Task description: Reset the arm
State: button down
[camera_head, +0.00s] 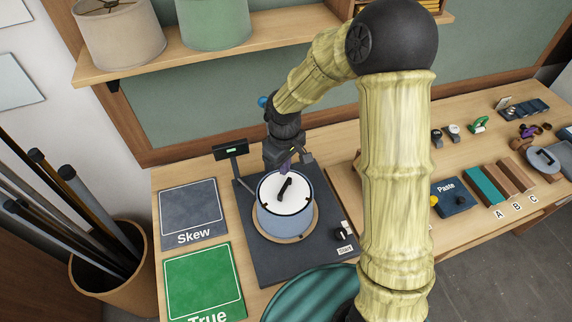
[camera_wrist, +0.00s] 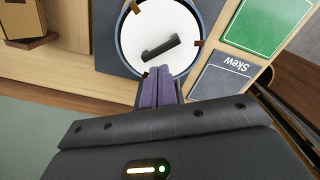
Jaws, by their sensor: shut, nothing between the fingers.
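My arm reaches over the workbench from the right in the head view. My gripper (camera_head: 287,163) points down at the far edge of a blue-grey drum shade (camera_head: 285,214) with a white top. In the wrist view my gripper's purple fingers (camera_wrist: 161,82) are pressed together and empty, with their tips by the drum's rim. I cannot tell whether they touch it. A black bar handle (camera_head: 285,189) lies across the drum's white top. It also shows in the wrist view (camera_wrist: 160,48). The drum stands on a round wooden disc on a dark base plate (camera_head: 262,262).
A grey "Skew" mat (camera_head: 190,208) and a green "True" mat (camera_head: 203,280) lie left of the base. A small display (camera_head: 231,150) stands behind it. A shelf (camera_head: 160,56) with lampshades hangs above. Tools and a "Paste" box (camera_head: 455,197) lie right of my arm.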

jog(key=s+d+m+t+b, duration=0.2)
jog(key=s+d+m+b, duration=0.7)
jog(key=s+d, duration=0.3)
jog(key=shift+s+d+f+t, duration=0.3)
jog(key=shift+d+f, duration=0.1)
jog(key=shift+d, duration=0.35)
jog(key=shift+w, duration=0.2)
jog(key=shift+s+d, duration=0.15)
jog(key=shift+s, duration=0.1)
